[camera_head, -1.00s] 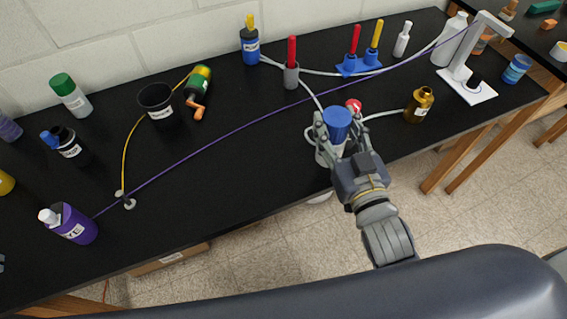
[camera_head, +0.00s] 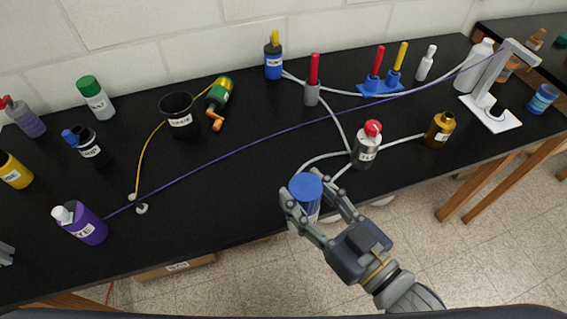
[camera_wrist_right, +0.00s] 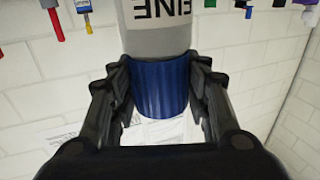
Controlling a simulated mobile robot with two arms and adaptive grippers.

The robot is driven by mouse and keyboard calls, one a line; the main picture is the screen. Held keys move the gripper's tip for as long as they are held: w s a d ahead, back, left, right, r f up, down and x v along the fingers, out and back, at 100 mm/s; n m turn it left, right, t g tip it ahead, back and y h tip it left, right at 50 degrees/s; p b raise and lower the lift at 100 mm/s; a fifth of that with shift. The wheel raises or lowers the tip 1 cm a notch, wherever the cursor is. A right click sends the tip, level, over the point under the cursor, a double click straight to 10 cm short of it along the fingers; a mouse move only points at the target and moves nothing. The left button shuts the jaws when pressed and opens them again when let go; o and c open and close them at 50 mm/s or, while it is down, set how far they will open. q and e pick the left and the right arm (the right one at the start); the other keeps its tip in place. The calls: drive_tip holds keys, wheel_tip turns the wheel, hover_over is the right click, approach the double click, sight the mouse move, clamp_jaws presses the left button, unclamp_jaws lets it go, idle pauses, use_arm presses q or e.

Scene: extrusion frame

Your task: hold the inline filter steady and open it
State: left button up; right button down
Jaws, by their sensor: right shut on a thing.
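My right gripper (camera_head: 319,195) is at the front edge of the bench, shut on the ribbed blue cap (camera_head: 306,187) of a pale grey cylinder that looks like the inline filter. In the right wrist view the cap (camera_wrist_right: 160,86) sits between both fingers, and the grey filter body (camera_wrist_right: 158,22) shows upside-down lettering. In the head view the body is mostly hidden by the cap and fingers, so I cannot tell whether it rests on the bench. Pale tubing (camera_head: 314,160) runs close behind it.
A red-capped grey bottle (camera_head: 366,147) stands close behind right, and a gold bottle (camera_head: 439,130) farther right. A purple line (camera_head: 250,149) crosses the black bench. A black cup (camera_head: 179,116) and several bottles stand at left and back. The front middle left is clear.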

drive_tip(key=shift+w+a+f+b, duration=0.2)
drive_tip(key=shift+w+b, duration=0.15)
drive_tip(key=shift+w, duration=0.25)
drive_tip(key=shift+w+a+f+b, duration=0.15)
drive_tip(key=shift+w+b, duration=0.15)
drive_tip(key=shift+w, duration=0.3)
drive_tip(key=w+a+f+p, duration=0.3)
drive_tip(key=w+f, duration=0.1)
drive_tip(key=w, duration=0.6)
drive_tip(key=shift+f, duration=0.2)
drive_tip(key=c, duration=0.9)
unclamp_jaws()
drive_tip(key=shift+s, duration=0.1)
drive_tip(key=shift+o, duration=0.2)
drive_tip(key=shift+r, duration=0.1)
